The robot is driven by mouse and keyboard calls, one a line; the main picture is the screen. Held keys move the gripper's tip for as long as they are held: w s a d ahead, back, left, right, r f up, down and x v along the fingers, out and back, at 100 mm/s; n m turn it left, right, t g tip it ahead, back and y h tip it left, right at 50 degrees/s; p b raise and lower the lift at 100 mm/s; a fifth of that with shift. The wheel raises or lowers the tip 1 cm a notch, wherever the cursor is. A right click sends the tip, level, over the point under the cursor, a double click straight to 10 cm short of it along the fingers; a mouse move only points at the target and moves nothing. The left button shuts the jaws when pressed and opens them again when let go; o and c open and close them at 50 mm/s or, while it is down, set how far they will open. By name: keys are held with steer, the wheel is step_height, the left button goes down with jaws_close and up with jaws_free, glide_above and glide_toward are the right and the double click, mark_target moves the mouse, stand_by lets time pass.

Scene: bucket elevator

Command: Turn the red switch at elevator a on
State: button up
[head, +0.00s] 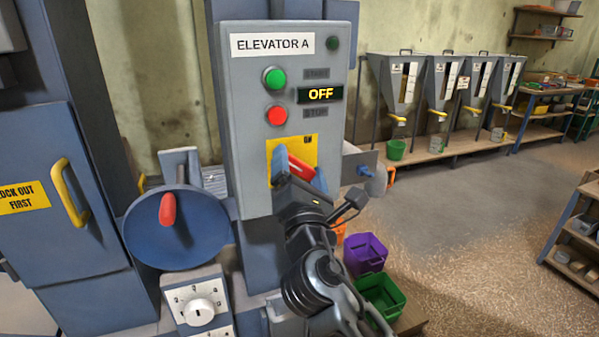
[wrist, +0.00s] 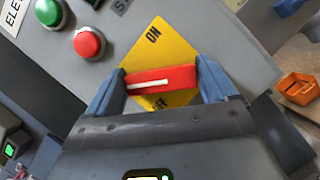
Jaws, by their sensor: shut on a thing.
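The grey elevator A panel (head: 243,150) stands in the middle of the head view. Its display (head: 320,94) reads OFF. The red switch (head: 300,167) sits on a yellow plate (head: 277,146) low on the panel. In the wrist view the red switch (wrist: 160,82) lies across the yellow plate (wrist: 148,52), its white line toward the left finger. ON is printed above it there; the lower label is partly hidden. My gripper (head: 299,172) is shut on the switch, with a blue finger at each end in the wrist view (wrist: 161,74).
A green button (head: 274,78) and a red button (head: 276,115) sit above the switch. A blue disc with a red handle (head: 167,209) is left of the panel. Purple (head: 365,254) and green (head: 380,296) buckets stand low at right. Open floor lies further right.

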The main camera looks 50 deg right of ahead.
steer(key=m+g, duration=0.1)
steer(key=m, duration=0.2)
steer(key=m+g, duration=0.1)
steer(key=m, duration=0.2)
steer(key=shift+m+g+p, duration=0.3)
steer(key=shift+m+g, duration=0.1)
steer(key=shift+m+g+y+p, duration=0.6)
steer(key=shift+m+g, duration=0.1)
steer(key=shift+m, duration=1.5)
steer(key=shift+f, duration=0.1)
steer(key=o, duration=0.8)
steer(key=shift+o, duration=0.2)
steer(key=shift+a, duration=0.1)
steer(key=b+v, duration=0.1)
steer(key=v, duration=0.6)
steer(key=shift+s+a+b, duration=0.2)
steer(key=shift+s+b, duration=0.1)
steer(key=shift+b, duration=0.05)
